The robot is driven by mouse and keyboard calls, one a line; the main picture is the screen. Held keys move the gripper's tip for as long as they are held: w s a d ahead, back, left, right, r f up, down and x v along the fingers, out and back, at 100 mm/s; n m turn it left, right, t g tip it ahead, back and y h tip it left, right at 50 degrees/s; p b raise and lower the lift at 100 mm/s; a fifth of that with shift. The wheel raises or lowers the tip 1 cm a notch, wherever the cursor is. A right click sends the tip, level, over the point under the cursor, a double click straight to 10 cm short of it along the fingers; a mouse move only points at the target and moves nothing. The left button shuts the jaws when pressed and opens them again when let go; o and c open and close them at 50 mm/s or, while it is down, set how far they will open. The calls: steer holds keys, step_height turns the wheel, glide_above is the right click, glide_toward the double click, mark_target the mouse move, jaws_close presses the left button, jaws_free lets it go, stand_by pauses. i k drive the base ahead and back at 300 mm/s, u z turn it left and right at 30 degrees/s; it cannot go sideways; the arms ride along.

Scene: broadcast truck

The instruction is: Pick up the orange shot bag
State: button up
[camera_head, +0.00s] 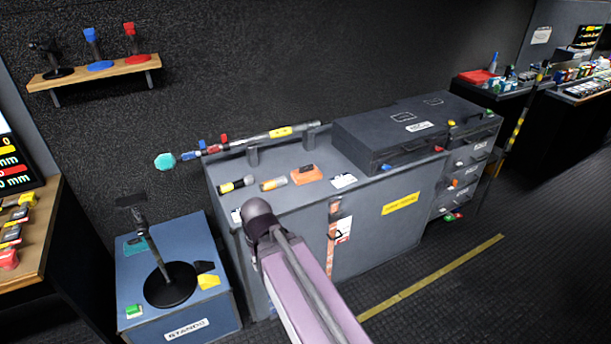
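An orange bag-like item (307,174) with a dark strip on top lies on the grey cabinet top (235,173), left of the large dark case. It looks like the orange shot bag. A smaller orange and grey cylinder (274,184) lies just left of it, apart from it. My arm rises from the bottom middle, in front of the cabinet, its dark rounded joint near the cabinet's front edge. My gripper does not show, so its opening and anything in it cannot be seen.
A dark case (390,137) fills the cabinet's right part. A long pole (265,136) runs along the back edge. A yellow and black cylinder (237,185) lies at left. A blue stands box (222,311) carries a black round-based stand (170,284). Floor at right is open.

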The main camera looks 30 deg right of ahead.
mark_target(308, 173)
steer(key=k, duration=0.65)
steer(key=z, duration=0.55)
steer(key=i, duration=1.45)
steer(key=u, duration=0.45)
